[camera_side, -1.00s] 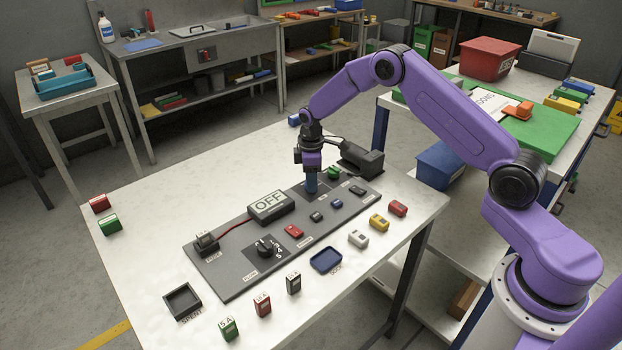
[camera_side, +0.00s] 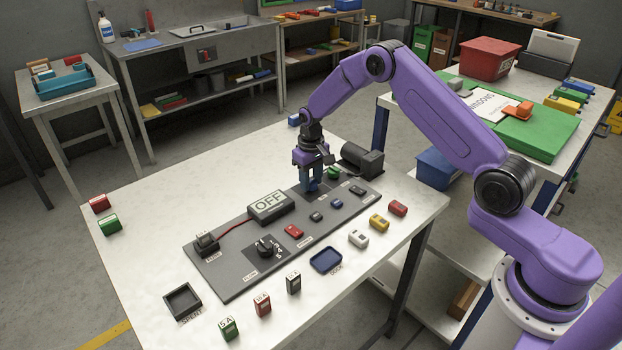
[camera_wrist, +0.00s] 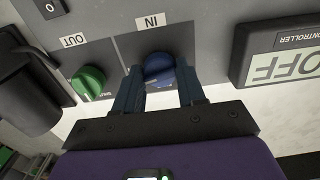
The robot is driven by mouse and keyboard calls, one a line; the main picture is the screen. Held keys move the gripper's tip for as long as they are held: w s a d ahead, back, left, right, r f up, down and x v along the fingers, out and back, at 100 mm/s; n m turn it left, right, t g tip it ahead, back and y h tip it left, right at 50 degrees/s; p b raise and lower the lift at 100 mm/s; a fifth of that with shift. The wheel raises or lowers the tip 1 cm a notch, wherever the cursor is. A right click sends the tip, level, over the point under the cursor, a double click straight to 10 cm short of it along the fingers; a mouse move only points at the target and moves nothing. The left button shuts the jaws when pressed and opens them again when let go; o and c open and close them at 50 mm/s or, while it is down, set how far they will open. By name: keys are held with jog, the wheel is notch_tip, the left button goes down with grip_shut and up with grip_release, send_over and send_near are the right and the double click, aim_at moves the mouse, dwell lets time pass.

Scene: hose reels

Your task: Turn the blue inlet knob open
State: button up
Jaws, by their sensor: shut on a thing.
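The blue inlet knob (camera_wrist: 158,66) sits under the IN label in the wrist view. My gripper (camera_wrist: 158,84) has a finger on each side of it and is shut on it. In the side view my gripper (camera_side: 309,187) points down at the far part of the grey panel (camera_side: 225,283), and its fingers largely hide the knob. The green knob (camera_wrist: 88,82) under the OUT label is beside it in the wrist view, apart from my fingers. It also shows in the side view (camera_side: 333,173).
The OFF controller box (camera_side: 269,205) stands on the panel near my gripper. A dark motor-like unit (camera_side: 362,158) is behind the panel. A black dial (camera_side: 266,247), small coloured blocks and a blue tray (camera_side: 326,260) lie nearer the front.

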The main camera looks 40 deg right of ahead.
aim_at(311, 181)
jog(key=shift+m, duration=1.1)
jog(key=o, duration=1.1)
jog(key=shift+c, duration=0.2)
notch_tip(311, 181, up, 18)
jog(key=shift+f, duration=0.25)
